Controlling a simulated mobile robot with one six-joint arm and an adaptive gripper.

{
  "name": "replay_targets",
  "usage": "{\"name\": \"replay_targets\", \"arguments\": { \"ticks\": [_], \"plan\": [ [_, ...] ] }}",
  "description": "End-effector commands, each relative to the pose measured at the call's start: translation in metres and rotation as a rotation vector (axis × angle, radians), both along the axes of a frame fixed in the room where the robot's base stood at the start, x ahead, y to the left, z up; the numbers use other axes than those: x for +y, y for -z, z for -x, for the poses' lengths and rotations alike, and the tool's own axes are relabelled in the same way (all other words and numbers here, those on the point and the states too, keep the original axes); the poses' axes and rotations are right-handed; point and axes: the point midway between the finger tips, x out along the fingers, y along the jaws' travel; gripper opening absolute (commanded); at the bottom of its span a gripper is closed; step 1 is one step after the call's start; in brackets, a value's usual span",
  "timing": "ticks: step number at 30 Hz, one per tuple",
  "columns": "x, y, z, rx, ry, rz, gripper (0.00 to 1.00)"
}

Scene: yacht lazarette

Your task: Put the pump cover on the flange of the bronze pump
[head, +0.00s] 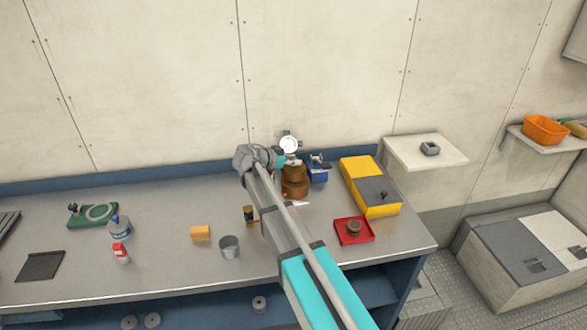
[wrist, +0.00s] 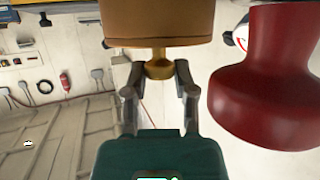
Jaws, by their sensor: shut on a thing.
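The bronze-brown pump (head: 294,190) stands at the back of the bench in the head view, partly hidden by my arm. My gripper (head: 281,160) is at its upper left side. In the wrist view my gripper (wrist: 160,80) is shut on a brass knob. The knob joins a wide brown body, which looks like the pump cover (wrist: 160,25); its upper part is cut off by the frame. I cannot tell from these views whether the cover touches the flange, which I cannot make out.
A white gauge (head: 289,145) is just above the pump. A red tray (head: 342,239) holds a dark round part. A grey cup (head: 229,247) stands in front. A large dark red shape (wrist: 265,90) is close by.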

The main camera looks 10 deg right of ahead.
Motion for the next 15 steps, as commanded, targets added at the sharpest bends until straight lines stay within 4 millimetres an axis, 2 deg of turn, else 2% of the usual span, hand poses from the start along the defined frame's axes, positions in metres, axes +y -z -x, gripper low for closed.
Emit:
{"name": "replay_targets", "arguments": {
  "ticks": [1, 4, 15],
  "plan": [
    [-0.0001, 0.0084, 0.0002, 0.000, 0.000, 0.001, 0.00],
    [-0.0001, 0.0139, 0.0002, 0.000, 0.000, 0.001, 0.00],
    [-0.0004, 0.0154, 0.0002, 0.000, 0.001, 0.001, 0.00]
  ]
}}
